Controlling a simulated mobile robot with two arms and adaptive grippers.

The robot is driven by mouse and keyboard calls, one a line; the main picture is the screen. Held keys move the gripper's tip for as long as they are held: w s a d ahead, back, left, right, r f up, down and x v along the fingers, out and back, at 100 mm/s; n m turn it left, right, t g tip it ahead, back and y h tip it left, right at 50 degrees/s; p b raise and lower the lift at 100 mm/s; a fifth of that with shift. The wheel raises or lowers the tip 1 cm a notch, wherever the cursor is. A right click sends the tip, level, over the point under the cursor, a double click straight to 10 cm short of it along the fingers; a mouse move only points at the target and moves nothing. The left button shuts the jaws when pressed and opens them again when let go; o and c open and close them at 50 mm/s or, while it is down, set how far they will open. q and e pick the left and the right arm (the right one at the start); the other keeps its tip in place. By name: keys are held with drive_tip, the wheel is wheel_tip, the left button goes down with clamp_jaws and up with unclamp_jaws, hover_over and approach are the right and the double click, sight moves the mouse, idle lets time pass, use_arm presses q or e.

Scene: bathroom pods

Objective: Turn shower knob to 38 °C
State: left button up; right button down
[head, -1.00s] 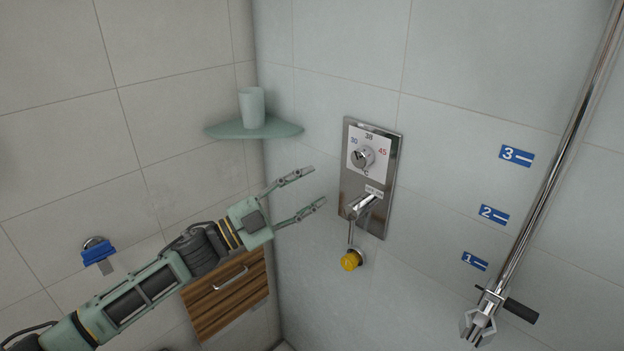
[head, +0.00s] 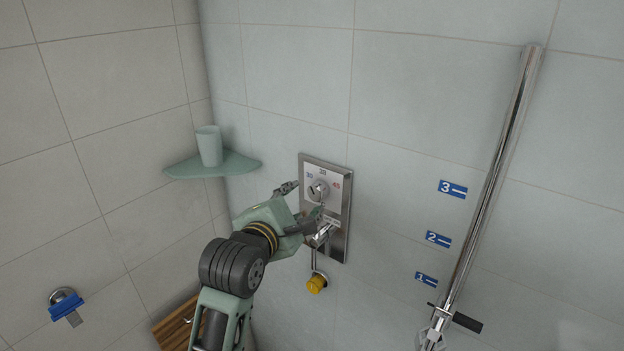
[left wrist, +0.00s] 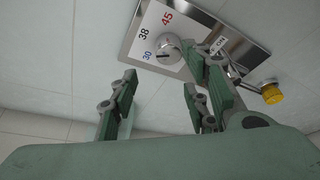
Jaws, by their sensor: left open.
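The round chrome shower knob (head: 318,190) sits on a white dial with 30, 38 and 45 marks, on a chrome wall panel (head: 336,245). In the left wrist view the knob (left wrist: 171,48) shows a dark line on the side facing the blue 30. My left gripper (head: 304,200) is open in front of the panel, one finger at the knob's left and the other below it. In the left wrist view the open fingers (left wrist: 160,85) reach toward the knob with nothing between them; I cannot tell whether they touch it. My right gripper is out of view.
A chrome lever (head: 325,235) juts from the panel below the knob, close to the lower finger. A yellow knob (head: 316,284) is lower. A corner shelf (head: 235,163) with a cup (head: 209,146) is left. A vertical rail (head: 490,185) stands right.

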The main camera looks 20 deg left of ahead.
sight(314, 189)
use_arm(q)
drive_tip(key=shift+n, duration=0.3)
drive_tip(key=x, duration=0.2)
drive_tip(key=p+x, duration=0.1)
drive_tip(key=x, duration=0.1)
drive_tip(key=p+x, duration=0.1)
drive_tip(key=x, duration=0.1)
drive_tip(key=shift+w+d+f, duration=0.15)
drive_tip(key=shift+w+d, duration=0.1)
drive_tip(key=shift+d, duration=0.1)
drive_tip(key=shift+w+f+p, duration=0.25)
drive_tip(key=shift+w+p, duration=0.1)
drive_tip(key=shift+w, duration=0.15)
drive_tip(key=shift+c, duration=0.4)
drive_tip(key=shift+r, duration=0.25)
drive_tip(key=c, duration=0.9)
